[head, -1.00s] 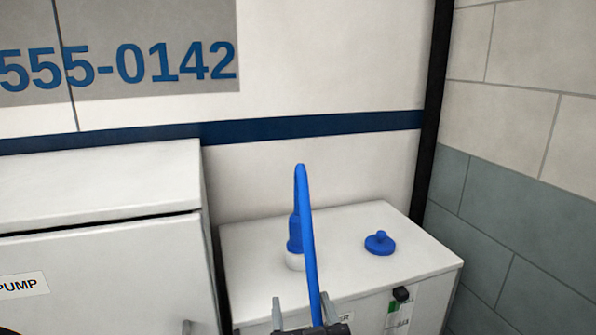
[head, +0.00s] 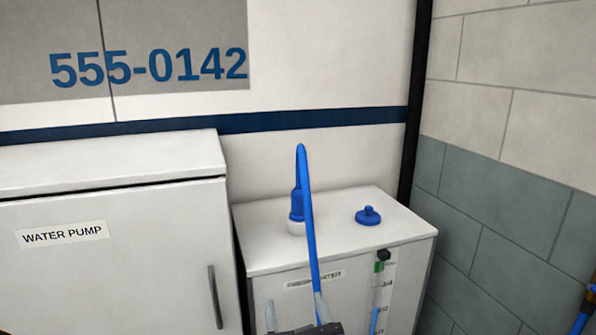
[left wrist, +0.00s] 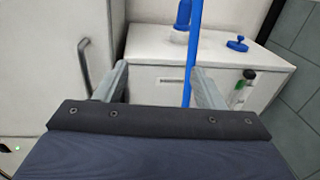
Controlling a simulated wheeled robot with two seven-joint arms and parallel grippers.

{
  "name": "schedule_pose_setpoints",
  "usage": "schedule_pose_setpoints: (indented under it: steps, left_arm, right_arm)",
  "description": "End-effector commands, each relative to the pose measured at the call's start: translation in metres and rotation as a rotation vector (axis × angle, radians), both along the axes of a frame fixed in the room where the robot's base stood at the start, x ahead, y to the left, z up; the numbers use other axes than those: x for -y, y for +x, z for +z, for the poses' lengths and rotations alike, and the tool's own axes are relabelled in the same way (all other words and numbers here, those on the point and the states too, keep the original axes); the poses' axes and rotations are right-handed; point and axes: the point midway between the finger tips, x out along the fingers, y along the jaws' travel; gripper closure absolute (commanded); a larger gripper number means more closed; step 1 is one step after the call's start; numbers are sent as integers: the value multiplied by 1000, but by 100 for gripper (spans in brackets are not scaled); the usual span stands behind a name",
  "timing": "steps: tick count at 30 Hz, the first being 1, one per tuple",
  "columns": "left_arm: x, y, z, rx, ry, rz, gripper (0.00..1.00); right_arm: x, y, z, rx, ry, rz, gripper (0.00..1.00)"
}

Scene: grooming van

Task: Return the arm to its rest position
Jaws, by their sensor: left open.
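My left gripper (head: 296,308) is at the bottom of the head view, in front of the white fresh water tank (head: 340,225). Its two fingers are apart, with nothing clearly held between them; it also shows in the left wrist view (left wrist: 160,80). A blue hose (head: 308,215) rises from the blue nozzle (head: 296,205) in the tank's filler, bends over and runs down past the gripper's right finger. I cannot tell if they touch. The lower hose is hidden behind the gripper. My right gripper is not in view.
A blue cap (head: 368,215) lies on the tank top. A water pump cabinet (head: 110,260) with a dark handle (head: 215,297) stands at left. A level gauge (head: 380,290) is on the tank front. A tiled wall (head: 500,180) bounds the right.

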Motion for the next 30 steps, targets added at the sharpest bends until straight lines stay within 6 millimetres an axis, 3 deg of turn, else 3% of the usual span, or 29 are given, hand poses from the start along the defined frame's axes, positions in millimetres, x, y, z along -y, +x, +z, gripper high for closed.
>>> schedule_pose_setpoints:
  steps: [13,20,25,27,30]
  left_arm:
    - [-58,6,-15,-114,-178,156,37]
    - [-125,-3,-37,-235,-428,363,37]
    - [-194,-37,-68,-347,-801,655,37]
    - [-222,-67,-85,-386,-1054,843,37]
    - [-240,-110,-103,-399,-1436,1105,37]
  right_arm:
    - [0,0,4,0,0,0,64]
    - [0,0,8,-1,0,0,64]
    - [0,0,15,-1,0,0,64]
    - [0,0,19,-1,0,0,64]
    - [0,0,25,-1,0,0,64]
